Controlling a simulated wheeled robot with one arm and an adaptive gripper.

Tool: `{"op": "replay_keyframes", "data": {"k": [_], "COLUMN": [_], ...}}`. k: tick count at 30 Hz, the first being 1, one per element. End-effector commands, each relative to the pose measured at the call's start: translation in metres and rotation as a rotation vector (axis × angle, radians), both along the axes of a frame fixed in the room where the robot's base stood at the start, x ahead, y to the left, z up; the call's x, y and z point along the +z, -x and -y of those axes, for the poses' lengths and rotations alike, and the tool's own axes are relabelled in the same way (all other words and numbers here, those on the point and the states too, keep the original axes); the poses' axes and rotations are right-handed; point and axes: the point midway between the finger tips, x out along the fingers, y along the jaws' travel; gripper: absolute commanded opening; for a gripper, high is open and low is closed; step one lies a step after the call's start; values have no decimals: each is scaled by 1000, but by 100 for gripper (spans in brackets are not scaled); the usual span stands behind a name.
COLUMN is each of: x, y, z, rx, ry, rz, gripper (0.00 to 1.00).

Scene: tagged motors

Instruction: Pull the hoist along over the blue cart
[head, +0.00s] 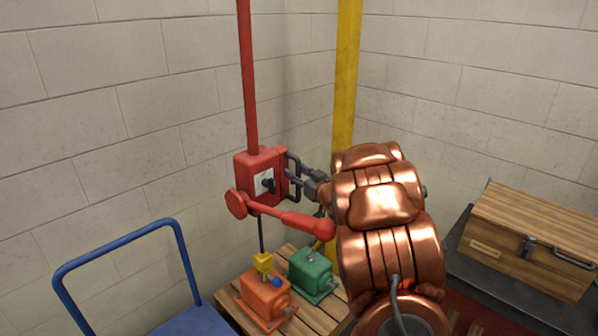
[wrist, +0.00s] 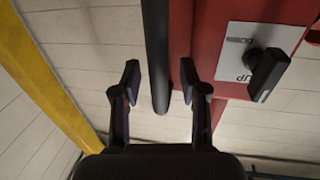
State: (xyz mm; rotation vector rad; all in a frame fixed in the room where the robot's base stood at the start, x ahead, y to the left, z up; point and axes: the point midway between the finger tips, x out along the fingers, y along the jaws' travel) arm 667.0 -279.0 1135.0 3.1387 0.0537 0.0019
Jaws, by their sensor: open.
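The red hoist box (head: 262,176) hangs on a red pole, with a black handle (head: 292,174) on its right side. My gripper (head: 300,184) is at that handle. In the wrist view my gripper (wrist: 160,82) is open, with one finger on each side of the dark handle bar (wrist: 157,50); gaps show on both sides. A dark knob (wrist: 267,75) sits on the hoist's white label. A cable runs down from the hoist to a yellow block (head: 263,262) at the orange motor (head: 266,297). The blue cart (head: 178,232) is at the lower left, partly cut off.
A green motor (head: 310,274) stands beside the orange one on a wooden pallet (head: 228,300). A red lever arm (head: 290,216) sticks out below the hoist box. A yellow post (head: 345,80) stands in the corner. A wooden chest (head: 530,235) is at the right.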

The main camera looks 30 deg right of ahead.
Motion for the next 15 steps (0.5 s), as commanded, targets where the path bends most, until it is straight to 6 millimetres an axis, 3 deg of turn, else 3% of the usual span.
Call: {"op": "replay_keyframes", "data": {"k": [9, 15], "x": [-1, -1], "y": [-1, -1], "z": [1, 1], "rx": [-2, -2], "ry": [-1, -1], "rz": [-1, -1], "gripper": [43, 23]}}
